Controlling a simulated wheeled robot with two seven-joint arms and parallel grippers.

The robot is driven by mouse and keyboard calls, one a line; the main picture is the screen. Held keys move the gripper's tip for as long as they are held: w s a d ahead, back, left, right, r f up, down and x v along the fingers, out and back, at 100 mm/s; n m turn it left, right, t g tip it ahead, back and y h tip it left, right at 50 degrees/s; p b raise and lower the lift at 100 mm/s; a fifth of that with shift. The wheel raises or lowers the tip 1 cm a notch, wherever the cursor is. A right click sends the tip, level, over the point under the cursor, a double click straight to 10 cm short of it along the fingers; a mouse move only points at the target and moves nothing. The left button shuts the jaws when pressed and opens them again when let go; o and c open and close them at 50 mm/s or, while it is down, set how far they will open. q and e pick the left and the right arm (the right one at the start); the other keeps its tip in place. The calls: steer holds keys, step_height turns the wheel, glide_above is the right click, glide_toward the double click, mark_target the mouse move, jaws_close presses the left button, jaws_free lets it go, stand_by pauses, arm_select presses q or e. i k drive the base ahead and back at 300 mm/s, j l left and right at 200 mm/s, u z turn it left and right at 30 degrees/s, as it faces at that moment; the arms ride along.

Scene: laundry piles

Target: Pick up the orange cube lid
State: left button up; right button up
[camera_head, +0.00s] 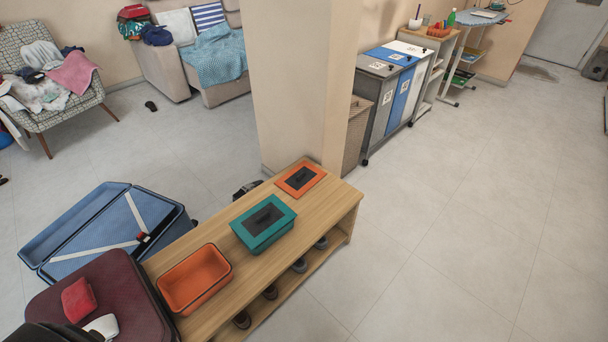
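The orange lid (300,179) lies flat at the far end of a wooden bench (336,192). It is a square orange frame with a dark centre panel. An open orange box (194,281) without a lid stands at the near end of the same bench. A teal box (264,224) with a similar dark-centred lid on it stands between them.
An open blue suitcase (75,222) lies on the floor left of the bench. A dark red padded seat or case (125,290) with a red item (78,299) on it adjoins the bench. A wall pillar (298,85) rises behind the bench. The floor at right is clear.

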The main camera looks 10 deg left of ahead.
mark_target(298, 180)
steer(key=i+l+u, duration=0.3)
steer(key=i+l, duration=0.2)
steer(key=i+l+u, duration=0.1)
steer(key=l, duration=0.25)
steer(key=i+l+u, duration=0.15)
steer(key=i+l, duration=0.15)
steer(key=i+l+u, duration=0.15)
steer(key=l, duration=0.25)
steer(key=i+l+u, duration=0.15)
steer(key=l, duration=0.2)
steer(key=i+l+u, duration=0.15)
steer(key=l, duration=0.25)
steer(key=i+l+u, duration=0.1)
steer(key=l, duration=0.3)
steer(key=i, duration=0.1)
